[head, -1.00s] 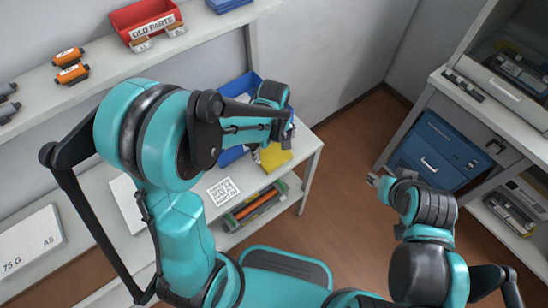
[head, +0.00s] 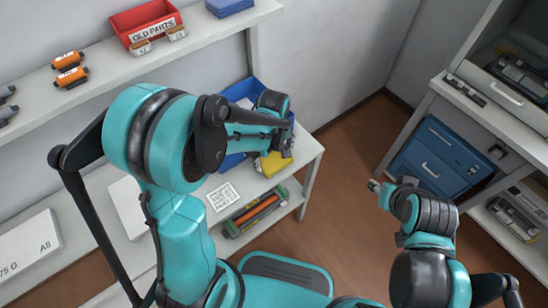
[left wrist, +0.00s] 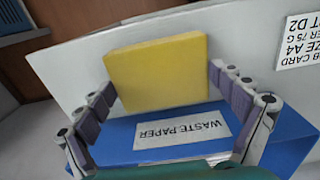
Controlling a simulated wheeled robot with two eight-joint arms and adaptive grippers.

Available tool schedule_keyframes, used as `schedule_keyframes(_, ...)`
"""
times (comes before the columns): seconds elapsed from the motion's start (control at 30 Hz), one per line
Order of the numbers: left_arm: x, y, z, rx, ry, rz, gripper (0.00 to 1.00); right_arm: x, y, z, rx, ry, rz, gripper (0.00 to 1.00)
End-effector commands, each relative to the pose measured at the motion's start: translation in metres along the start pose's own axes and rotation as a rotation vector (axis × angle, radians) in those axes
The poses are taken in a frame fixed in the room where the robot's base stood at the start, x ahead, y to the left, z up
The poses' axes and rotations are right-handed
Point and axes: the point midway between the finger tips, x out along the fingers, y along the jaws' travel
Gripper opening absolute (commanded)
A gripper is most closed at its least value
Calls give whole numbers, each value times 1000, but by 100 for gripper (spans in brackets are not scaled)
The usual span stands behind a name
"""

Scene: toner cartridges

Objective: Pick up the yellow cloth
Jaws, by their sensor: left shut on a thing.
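The yellow cloth (head: 273,163) is a flat, thick rectangle at the right end of the white bench, beside the blue waste paper bin. In the left wrist view the cloth (left wrist: 158,72) lies between the two fingers of my left gripper (left wrist: 160,80), which meet its left and right edges. In the head view my left gripper (head: 274,153) is over the cloth and hides part of it. I cannot tell whether the cloth is clear of the bench. My right gripper (head: 376,186) is away to the right, over the floor; its fingers are too small to read.
The blue bin (head: 232,161), labelled WASTE PAPER, stands close behind the cloth. A printed white card (head: 222,196) lies on the bench. A red OLD PARTS bin (head: 143,20) and orange cartridges (head: 70,76) stand on the shelf above. Open floor (head: 345,160) separates the bench from the blue drawers (head: 435,155).

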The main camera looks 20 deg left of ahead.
Motion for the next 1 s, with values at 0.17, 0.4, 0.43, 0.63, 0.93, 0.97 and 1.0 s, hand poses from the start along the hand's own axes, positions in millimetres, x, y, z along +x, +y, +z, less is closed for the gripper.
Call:
schedule_keyframes(0.17, -31, 0, 0, 0, 0, 0, 74, -14, 0, -10, 0, 0, 0, 40)
schedule_keyframes(0.4, -66, 12, 48, 8, 0, 0, 74, -30, 0, -22, 0, 0, 0, 40)
schedule_keyframes(0.43, -70, 14, 56, 8, 0, 0, 74, -32, 0, -23, 0, 0, 0, 40)
schedule_keyframes(0.63, -92, 23, 93, 5, 0, 0, 74, -42, 0, -30, 0, 0, 0, 40)
schedule_keyframes(0.93, -103, 28, 113, 0, 0, 0, 74, -45, 0, -32, 0, 0, 0, 40)
schedule_keyframes(0.97, -103, 28, 114, 0, 0, 0, 74, -45, 0, -32, 0, 0, 0, 40)
schedule_keyframes(1.0, -103, 29, 114, 0, 0, 0, 74, -45, 0, -32, 0, 0, 0, 40)
